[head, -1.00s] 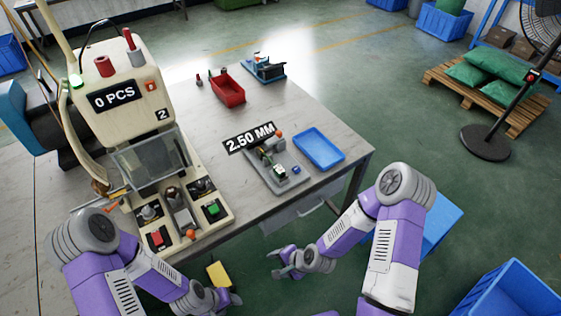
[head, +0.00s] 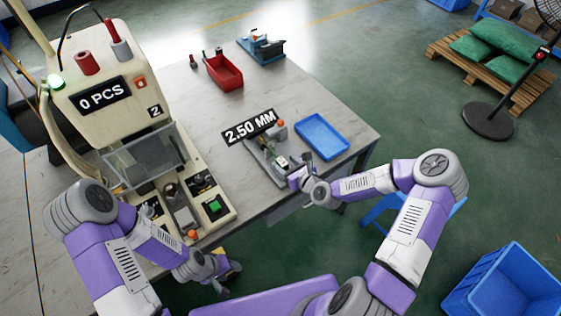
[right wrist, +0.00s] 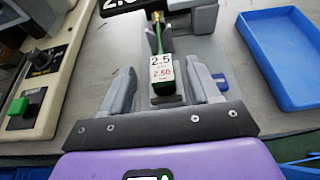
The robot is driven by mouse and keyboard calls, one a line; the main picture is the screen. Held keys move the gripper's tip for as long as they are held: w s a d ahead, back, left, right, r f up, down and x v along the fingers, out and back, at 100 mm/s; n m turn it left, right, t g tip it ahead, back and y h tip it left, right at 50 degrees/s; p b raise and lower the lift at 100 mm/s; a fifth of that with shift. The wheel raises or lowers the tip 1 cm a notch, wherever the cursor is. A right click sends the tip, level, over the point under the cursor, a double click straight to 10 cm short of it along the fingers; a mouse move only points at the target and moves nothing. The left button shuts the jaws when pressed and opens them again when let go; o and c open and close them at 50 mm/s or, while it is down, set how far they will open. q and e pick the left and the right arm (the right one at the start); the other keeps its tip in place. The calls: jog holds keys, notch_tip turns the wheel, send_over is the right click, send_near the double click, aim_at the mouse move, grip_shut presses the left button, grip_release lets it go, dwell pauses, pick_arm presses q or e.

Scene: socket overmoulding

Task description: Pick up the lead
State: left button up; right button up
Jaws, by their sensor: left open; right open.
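The lead, green with a brass-coloured tip and a white label, shows in the right wrist view (right wrist: 162,70). It lies in the grey gauge fixture (right wrist: 203,20) under the 2.50 MM sign; in the head view the lead (head: 282,161) is small and partly hidden. My right gripper (head: 300,168) is at the near side of the fixture. In the right wrist view its open fingers (right wrist: 163,88) stand either side of the lead's labelled end, with gaps visible. My left gripper (head: 222,285) is open and empty, low at the table's front edge.
A blue tray (head: 322,136) lies right of the fixture. The cream machine (head: 110,95), reading 0 PCS, stands at left with buttons in front. A red bin (head: 224,73) and a blue device (head: 262,47) are further back. The table between bin and fixture is clear.

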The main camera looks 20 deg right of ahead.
aim_at(281, 160)
jog(key=x, duration=0.5)
jog(key=shift+s+d+f+b, duration=0.1)
jog(key=shift+b, duration=0.2)
jog(key=c, duration=1.1)
